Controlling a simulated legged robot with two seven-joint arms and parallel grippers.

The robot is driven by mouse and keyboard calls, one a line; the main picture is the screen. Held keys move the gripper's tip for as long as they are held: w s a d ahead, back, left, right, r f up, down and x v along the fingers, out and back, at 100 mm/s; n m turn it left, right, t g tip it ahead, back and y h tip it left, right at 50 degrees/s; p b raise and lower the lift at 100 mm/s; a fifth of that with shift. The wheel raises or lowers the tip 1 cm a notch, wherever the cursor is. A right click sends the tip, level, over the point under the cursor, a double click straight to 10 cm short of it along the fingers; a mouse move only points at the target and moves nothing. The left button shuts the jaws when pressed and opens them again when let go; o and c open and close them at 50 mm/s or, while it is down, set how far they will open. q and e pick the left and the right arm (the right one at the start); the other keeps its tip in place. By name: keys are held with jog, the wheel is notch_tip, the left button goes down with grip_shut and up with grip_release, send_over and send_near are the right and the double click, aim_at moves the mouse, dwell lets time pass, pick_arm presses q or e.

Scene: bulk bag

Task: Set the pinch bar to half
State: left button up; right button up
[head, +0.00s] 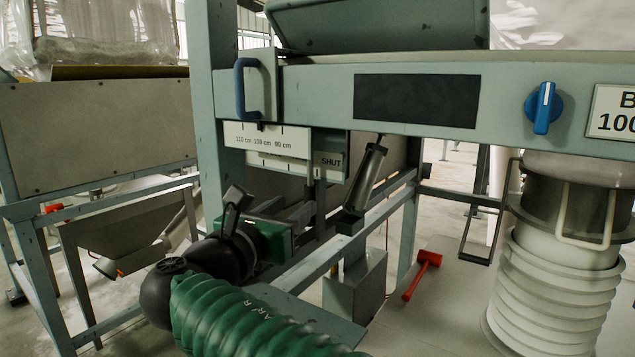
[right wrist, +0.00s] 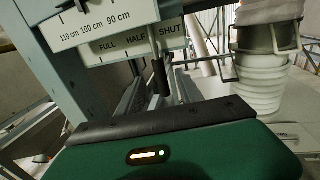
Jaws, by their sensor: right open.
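The pinch bar (head: 317,193) is a dark upright lever below a scale plate (head: 277,163). Its dark grip also shows in the right wrist view (right wrist: 160,77), under the SHUT end of the FULL, HALF, SHUT scale (right wrist: 130,40). In the head view only SHUT is readable. My right gripper (head: 304,218), green and black, is at the lower left of the bar, with its jaws open towards it. I see no grip on the bar. Whether a finger touches it I cannot tell. The right wrist view shows the gripper's green body, not its fingertips. My left gripper is not in view.
A height scale (head: 266,139) sits above, with a blue handle (head: 242,90). A grey cylinder (head: 366,178) hangs right of the bar. A blue knob (head: 542,107) is on the crossbeam (head: 318,90).

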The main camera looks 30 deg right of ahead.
aim_at(310, 179)
jog(key=p+x, duration=0.3)
jog(key=x, duration=0.8)
jog(key=shift+w+p, duration=0.3)
jog(key=shift+p, duration=0.05)
jog(key=shift+d+f, duration=0.1)
jog(key=shift+c, duration=0.2)
grip_shut()
